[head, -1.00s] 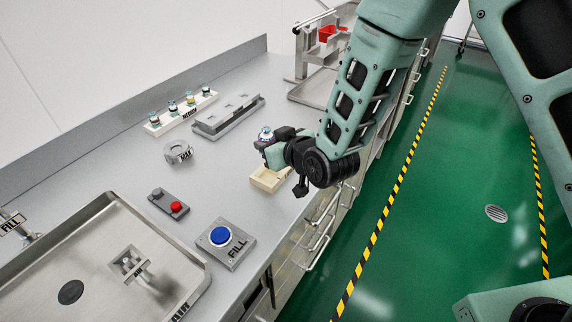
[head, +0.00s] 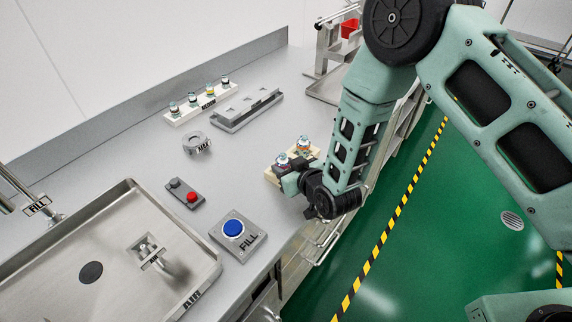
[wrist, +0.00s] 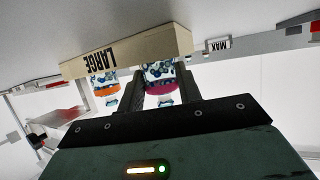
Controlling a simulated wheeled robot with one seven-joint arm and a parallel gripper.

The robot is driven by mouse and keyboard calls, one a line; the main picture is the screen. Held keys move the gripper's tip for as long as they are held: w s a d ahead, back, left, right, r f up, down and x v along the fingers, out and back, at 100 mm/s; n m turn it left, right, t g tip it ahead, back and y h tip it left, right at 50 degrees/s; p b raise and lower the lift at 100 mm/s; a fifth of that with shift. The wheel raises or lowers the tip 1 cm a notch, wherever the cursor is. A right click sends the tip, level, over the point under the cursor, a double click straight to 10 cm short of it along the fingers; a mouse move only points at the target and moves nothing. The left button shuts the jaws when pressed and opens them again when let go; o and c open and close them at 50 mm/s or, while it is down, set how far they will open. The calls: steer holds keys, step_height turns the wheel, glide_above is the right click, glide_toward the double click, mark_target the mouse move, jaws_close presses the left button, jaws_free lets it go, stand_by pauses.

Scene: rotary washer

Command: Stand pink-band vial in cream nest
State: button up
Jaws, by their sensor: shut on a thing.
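The pink-band vial (wrist: 160,78) is between the fingers of my gripper (wrist: 157,100), which is shut on it; in the head view the vial (head: 282,160) shows just above the cream nest (head: 270,178). The cream nest (wrist: 135,52), marked LARGE, appears upside down in the wrist view. The vial looks upright, with its lower end at the nest's edge; I cannot tell whether it is seated. An orange-band vial (wrist: 104,86) stands in the nest beside it; it also shows in the head view (head: 303,144). My wrist hides part of the nest.
A white rack (head: 205,106) with several vials and a grey slotted fixture (head: 246,110) stand toward the wall. A MAX ring (head: 196,143), a red-button box (head: 186,194), a blue FILL button (head: 233,229) and a sink (head: 120,235) are left. The nest is near the counter's edge.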

steer(key=shift+f, duration=0.2)
steer(key=o, duration=1)
steer(key=shift+r, duration=0.1)
